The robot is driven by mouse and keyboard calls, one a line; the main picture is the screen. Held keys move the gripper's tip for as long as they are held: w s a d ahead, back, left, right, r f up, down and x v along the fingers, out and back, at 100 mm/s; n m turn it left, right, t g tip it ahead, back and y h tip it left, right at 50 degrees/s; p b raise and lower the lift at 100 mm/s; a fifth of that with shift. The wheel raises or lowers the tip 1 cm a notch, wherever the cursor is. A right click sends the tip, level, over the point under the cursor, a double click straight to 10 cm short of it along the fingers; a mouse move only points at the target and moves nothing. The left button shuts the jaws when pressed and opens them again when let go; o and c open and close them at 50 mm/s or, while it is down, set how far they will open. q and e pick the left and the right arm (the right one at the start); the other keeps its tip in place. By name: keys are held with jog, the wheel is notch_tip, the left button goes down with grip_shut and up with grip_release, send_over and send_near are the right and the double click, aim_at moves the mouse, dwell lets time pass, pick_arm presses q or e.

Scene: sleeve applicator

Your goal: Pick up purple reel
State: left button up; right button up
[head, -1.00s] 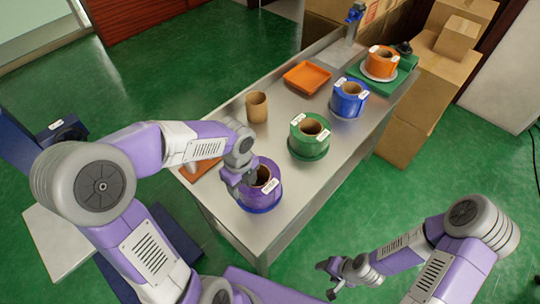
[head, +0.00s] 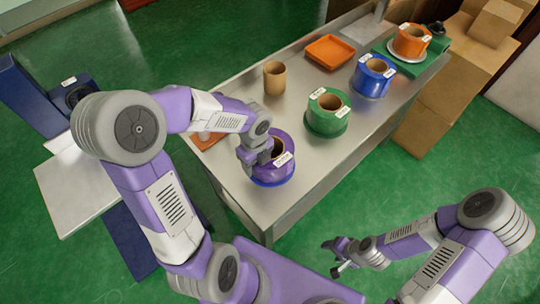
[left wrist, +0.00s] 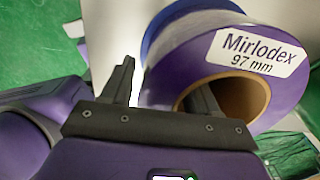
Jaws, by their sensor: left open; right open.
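The purple reel (head: 283,168) stands at the near left end of the metal table on a blue base. In the left wrist view the reel (left wrist: 180,65) shows a white label reading "Mirlodex 97 mm" and a brown tube core. My left gripper (head: 258,160) is open at the reel's left side. In the left wrist view its fingers (left wrist: 162,90) are apart. One is outside the reel, and the other overlaps the core's opening; the reel's wall lies between them. I cannot tell whether they touch it. My right gripper (head: 338,257) is open and empty, off the table's near side.
Green (head: 327,112), blue (head: 373,77) and orange (head: 411,41) reels stand farther along the table (head: 310,180). A brown tube (head: 274,78) and an orange tray (head: 330,52) are behind. Cardboard boxes (head: 435,105) stand beyond the right end.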

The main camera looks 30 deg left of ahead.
pick_arm(q)
grip_shut()
dwell(1.2)
jog(key=shift+w+r, duration=0.15)
jog(key=shift+w, duration=0.05)
